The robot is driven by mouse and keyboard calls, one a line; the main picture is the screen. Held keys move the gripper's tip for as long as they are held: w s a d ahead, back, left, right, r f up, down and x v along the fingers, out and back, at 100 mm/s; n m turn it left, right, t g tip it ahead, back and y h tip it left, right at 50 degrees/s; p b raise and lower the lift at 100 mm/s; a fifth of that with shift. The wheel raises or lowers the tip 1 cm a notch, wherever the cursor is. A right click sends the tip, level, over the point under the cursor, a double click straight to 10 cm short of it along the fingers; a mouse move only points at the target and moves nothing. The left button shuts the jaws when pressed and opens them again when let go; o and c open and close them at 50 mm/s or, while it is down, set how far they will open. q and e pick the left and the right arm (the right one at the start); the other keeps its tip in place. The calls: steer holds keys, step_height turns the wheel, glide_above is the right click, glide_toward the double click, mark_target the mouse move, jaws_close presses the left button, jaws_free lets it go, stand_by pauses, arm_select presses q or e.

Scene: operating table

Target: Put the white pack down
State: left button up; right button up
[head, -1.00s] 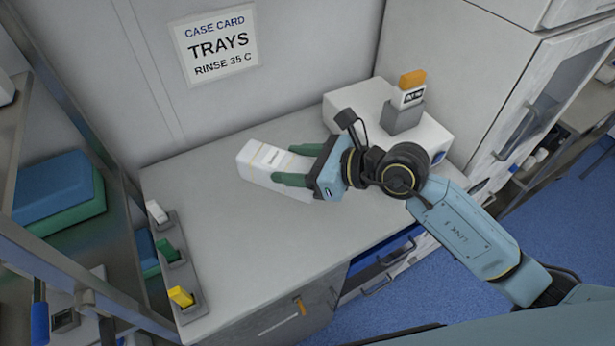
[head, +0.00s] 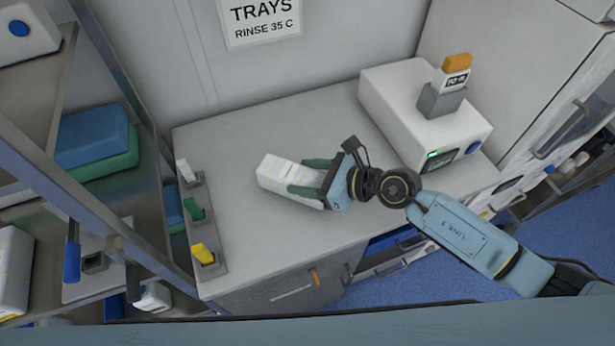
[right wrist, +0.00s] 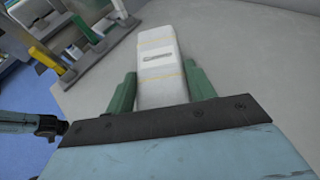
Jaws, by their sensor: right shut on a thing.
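The white pack (head: 277,174) is a pale box with thin yellow bands and a small label. It is at the middle of the grey counter top (head: 240,255) in the head view. My right gripper (head: 304,178) has its green fingers on either side of the pack and is shut on it. In the right wrist view the pack (right wrist: 160,60) lies between the two green fingers (right wrist: 162,92), its far end sticking out past them. I cannot tell whether its underside touches the counter. My left gripper does not show.
A white machine (head: 410,95) with a grey holder (head: 440,100) on top stands at the back right. A grey rack (head: 208,268) with white, green and yellow pieces lines the left edge. A metal shelf (head: 120,225) stands left. Counter around the pack is clear.

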steer(key=shift+f, duration=0.15)
steer(key=o, duration=0.7)
steer(key=shift+f, duration=0.1)
steer(key=o, duration=0.5)
steer(key=shift+c, duration=0.2)
steer(key=shift+r, duration=0.25)
steer(key=v, duration=1.2)
steer(key=shift+b, duration=0.4)
